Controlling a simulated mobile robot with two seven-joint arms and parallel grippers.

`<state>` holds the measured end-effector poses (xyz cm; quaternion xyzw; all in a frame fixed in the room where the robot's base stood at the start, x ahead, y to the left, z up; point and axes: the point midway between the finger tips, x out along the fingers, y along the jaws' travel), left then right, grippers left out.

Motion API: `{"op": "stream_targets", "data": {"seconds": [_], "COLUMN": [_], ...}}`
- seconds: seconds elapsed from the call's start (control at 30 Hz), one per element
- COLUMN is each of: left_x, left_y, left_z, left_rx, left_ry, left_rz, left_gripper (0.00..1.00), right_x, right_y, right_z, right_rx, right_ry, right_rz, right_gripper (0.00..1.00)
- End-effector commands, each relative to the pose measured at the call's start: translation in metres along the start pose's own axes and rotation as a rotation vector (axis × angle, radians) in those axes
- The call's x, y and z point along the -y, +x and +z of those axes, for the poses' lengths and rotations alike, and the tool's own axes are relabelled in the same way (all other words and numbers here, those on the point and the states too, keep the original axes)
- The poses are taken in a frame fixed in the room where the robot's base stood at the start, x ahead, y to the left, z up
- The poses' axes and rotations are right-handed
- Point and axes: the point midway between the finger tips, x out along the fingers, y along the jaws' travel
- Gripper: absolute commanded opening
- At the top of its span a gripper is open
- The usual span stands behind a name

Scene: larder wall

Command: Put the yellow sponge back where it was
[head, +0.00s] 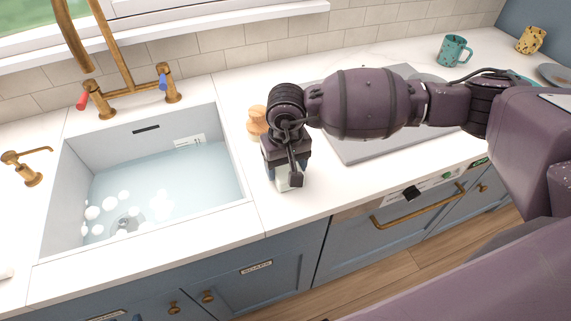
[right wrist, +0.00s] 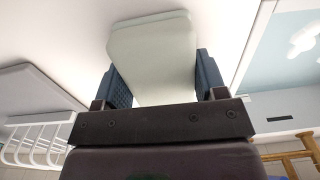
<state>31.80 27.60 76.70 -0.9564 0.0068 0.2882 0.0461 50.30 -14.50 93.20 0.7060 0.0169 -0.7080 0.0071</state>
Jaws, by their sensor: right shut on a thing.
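My right gripper (head: 288,178) is over the white counter, between the sink and the grey hob. It is shut on a pale, whitish-green block (right wrist: 152,48), which sits between the two blue fingers in the right wrist view. The block's lower end (head: 290,183) shows below the gripper in the head view. No yellow shows on it, and no yellow sponge is visible elsewhere. I cannot tell whether the block touches the counter. My left gripper is not in view.
The sink (head: 240,145) on the left holds water and foam, with brass taps (head: 130,95) behind. An orange-tan object (head: 257,121) stands close behind my gripper. The grey hob (head: 365,150) is to the right. A teal mug (head: 453,50) and a yellow mug (head: 531,39) stand farther back.

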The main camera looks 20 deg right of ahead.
Motion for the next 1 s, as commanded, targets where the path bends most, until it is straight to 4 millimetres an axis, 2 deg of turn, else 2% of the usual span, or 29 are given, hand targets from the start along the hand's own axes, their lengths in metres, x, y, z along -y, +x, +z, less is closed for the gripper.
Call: {"op": "stream_targets", "data": {"seconds": [0.23, 0.27, 0.4, 0.77, 0.87, 1.0], "left_x": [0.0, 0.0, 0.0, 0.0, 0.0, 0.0], "left_y": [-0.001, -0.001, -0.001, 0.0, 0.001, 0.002], "left_z": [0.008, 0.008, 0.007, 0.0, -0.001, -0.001], "left_rx": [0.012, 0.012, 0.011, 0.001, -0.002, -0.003], "left_ry": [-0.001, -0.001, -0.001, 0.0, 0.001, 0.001], "left_rz": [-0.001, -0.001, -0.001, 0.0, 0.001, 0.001], "left_gripper": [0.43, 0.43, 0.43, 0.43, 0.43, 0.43], "right_x": [0.0, 0.0, 0.0, 0.0, 0.0, 0.0], "right_y": [0.004, 0.003, 0.002, -0.002, -0.011, -0.035], "right_z": [0.0, 0.0, 0.0, 0.0, -0.001, -0.001], "right_rx": [0.0, 0.0, 0.0, -0.001, -0.004, -0.004], "right_ry": [0.0, 0.0, 0.0, 0.0, -0.001, -0.002], "right_rz": [0.0, 0.0, 0.0, 0.0, 0.0, 0.0], "right_gripper": [0.39, 0.7, 0.91, 0.91, 0.91, 0.91]}}
